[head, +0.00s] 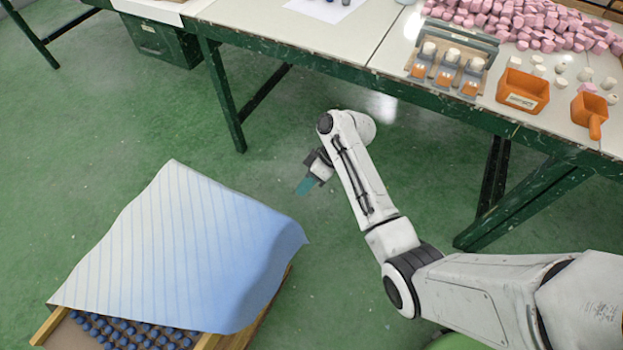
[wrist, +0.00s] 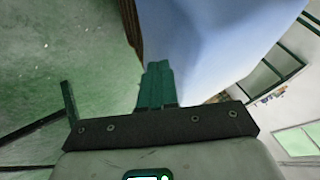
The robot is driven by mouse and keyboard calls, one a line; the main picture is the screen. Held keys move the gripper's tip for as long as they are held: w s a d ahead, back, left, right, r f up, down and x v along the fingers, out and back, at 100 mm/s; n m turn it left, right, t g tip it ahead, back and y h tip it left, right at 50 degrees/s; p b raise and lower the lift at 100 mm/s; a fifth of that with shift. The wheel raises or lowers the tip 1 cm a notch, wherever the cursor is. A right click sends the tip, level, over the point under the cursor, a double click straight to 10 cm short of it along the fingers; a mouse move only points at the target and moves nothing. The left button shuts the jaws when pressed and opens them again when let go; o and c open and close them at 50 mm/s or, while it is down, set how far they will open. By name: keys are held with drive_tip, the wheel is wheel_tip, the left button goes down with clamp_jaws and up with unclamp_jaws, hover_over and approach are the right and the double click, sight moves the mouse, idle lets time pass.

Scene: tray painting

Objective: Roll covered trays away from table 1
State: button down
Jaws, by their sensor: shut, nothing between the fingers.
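A covered tray stack stands at the lower left in the head view, with a pale blue striped sheet (head: 185,245) over its top. The sheet leaves the near end bare, where a wooden tray (head: 42,328) shows with rows of small dark blue pieces (head: 135,330). My gripper (head: 306,186) is shut and empty, to the right of the sheet and apart from it in the head view. In the wrist view my gripper (wrist: 157,75) has its fingers together, with the blue sheet (wrist: 215,45) beyond them. Whether wheels are under the trays is hidden.
A long green-framed table (head: 385,75) runs across the back, bearing orange containers (head: 522,91) and a heap of pink pieces (head: 530,18). Its legs (head: 225,100) stand behind my arm. A dark green box (head: 160,42) sits at the upper left. Green floor (head: 90,130) is open at the left.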

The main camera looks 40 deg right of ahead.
drive_tip(key=a+f, duration=0.3)
drive_tip(key=a, duration=0.3)
drive_tip(key=shift+s+a+f, duration=0.2)
drive_tip(key=shift+a+f, duration=0.05)
drive_tip(key=shift+f, duration=0.1)
